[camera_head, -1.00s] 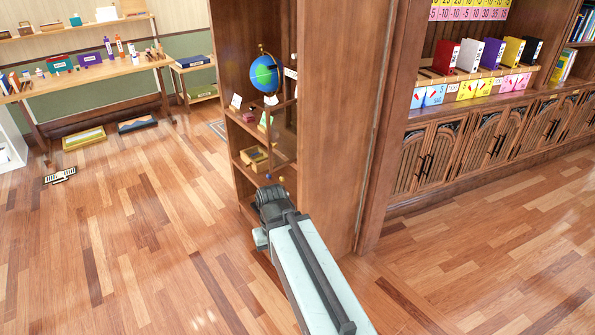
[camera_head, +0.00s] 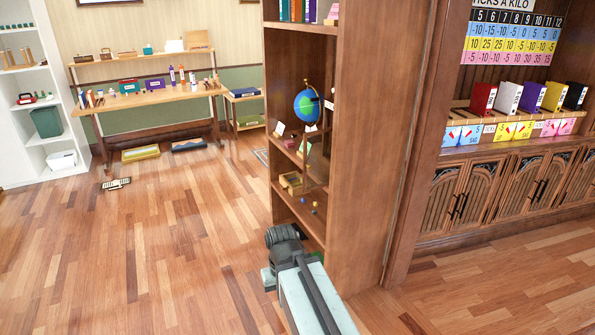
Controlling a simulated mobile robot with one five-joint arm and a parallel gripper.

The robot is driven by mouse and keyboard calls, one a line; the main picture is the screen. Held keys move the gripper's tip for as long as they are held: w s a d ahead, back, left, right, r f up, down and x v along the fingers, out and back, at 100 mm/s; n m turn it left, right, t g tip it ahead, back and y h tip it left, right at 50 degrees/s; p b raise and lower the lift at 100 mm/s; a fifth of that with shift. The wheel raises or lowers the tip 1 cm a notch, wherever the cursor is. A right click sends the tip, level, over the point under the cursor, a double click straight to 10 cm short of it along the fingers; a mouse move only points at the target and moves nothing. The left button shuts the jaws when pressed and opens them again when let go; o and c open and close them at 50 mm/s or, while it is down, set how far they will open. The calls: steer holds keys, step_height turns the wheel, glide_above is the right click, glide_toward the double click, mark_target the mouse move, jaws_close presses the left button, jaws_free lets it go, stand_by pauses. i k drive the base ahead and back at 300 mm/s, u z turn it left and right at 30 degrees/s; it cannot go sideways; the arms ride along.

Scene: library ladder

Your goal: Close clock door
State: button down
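No clock and no clock door can be made out in this view. My arm (camera_head: 308,295) reaches up from the bottom edge and stops at a dark rounded joint in front of the tall wooden bookshelf (camera_head: 367,130). My gripper's fingers do not show, so I cannot see whether it is open or shut.
The bookshelf holds a globe (camera_head: 307,106) and small items. A cabinet with carved doors (camera_head: 462,202) stands at right, with coloured binders (camera_head: 535,97) above. A work table (camera_head: 150,98) and a white shelf unit (camera_head: 40,165) stand at the back left. The wooden floor (camera_head: 170,240) at left is mostly clear.

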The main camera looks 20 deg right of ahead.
mark_target(305, 165)
steer(key=u, duration=0.35)
steer(key=i, duration=1)
steer(key=z, duration=0.05)
